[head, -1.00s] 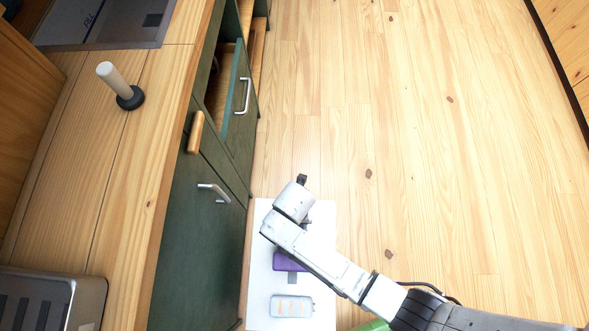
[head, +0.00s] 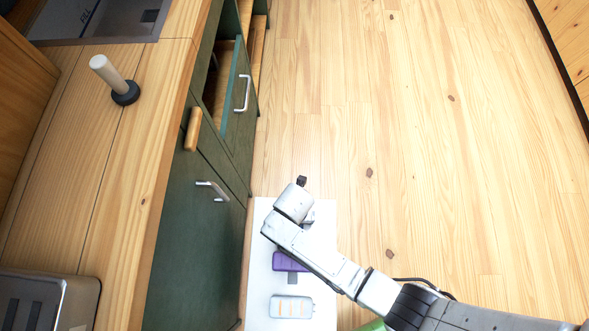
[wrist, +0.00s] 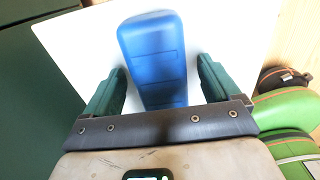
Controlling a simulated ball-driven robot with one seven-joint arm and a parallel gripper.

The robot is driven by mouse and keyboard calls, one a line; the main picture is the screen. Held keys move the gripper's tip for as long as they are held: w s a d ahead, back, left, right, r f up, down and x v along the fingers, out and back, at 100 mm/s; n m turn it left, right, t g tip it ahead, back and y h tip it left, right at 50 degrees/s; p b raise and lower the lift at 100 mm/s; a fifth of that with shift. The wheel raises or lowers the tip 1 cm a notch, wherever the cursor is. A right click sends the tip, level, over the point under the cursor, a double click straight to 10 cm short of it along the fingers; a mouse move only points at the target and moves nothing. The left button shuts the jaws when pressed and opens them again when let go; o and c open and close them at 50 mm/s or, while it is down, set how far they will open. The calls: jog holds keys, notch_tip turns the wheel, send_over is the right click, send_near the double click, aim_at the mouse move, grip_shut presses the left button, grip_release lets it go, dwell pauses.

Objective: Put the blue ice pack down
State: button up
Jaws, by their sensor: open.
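The blue ice pack (wrist: 152,38) is in the wrist view, over a white surface (wrist: 80,45) and apparently lying on it. My gripper (wrist: 162,68) is open, with one green finger on each side of the pack. A gap shows between the pack and each finger. In the head view my arm hides the pack; the white surface (head: 257,270) shows under my arm's end, beside the green cabinets.
A purple item (head: 289,262) and a pale grey pack with orange marks (head: 291,307) lie on the white surface. A drawer (head: 238,95) stands open. Green round items (wrist: 285,112) are at the wrist view's right. The wooden floor (head: 430,130) is clear.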

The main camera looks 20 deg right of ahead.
notch_tip(320, 180, up, 12)
jog(key=p, duration=0.4)
jog(key=shift+r, duration=0.15)
jog(key=s+d+r+m, duration=0.3)
jog(key=d+r+m, duration=0.2)
jog(key=m, duration=0.5)
jog(key=s+d+r+m, duration=0.3)
jog(key=d+r+m, duration=0.2)
jog(key=d+m, duration=0.3)
jog(key=s+d+r+m+t, duration=0.1)
jog(key=s+d+r+m, duration=0.3)
jog(key=m, duration=1)
jog(key=d+r, duration=0.1)
jog(key=d, duration=0.2)
jog(key=shift+d, duration=0.25)
